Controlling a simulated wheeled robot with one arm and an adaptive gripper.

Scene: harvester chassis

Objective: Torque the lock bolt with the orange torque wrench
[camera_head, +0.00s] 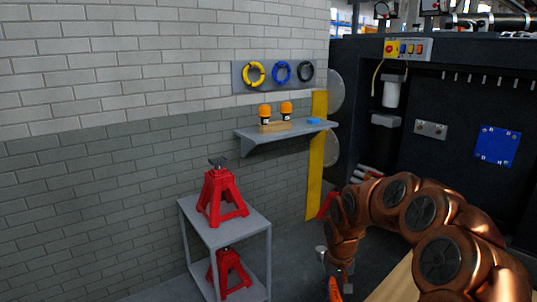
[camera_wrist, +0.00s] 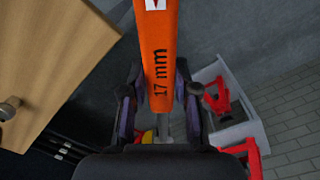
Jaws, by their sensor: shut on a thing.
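The orange wrench (camera_wrist: 162,50), marked "17 mm", runs from the top edge to the middle of the wrist view. My gripper (camera_wrist: 158,78) is shut on it, with one dark finger on each side. The wrench's far end is out of that view. In the head view a piece of the orange wrench (camera_head: 335,290) shows below my gripper (camera_head: 341,270) at the bottom edge. I cannot pick out the lock bolt in either view.
A grey shelf cart (camera_head: 224,236) with red jack stands (camera_head: 221,196) stands left of my arm. A wooden top (camera_wrist: 60,50) lies left in the wrist view. The dark machine (camera_head: 380,80) fills the right. A wall shelf (camera_head: 286,134) holds orange-capped items.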

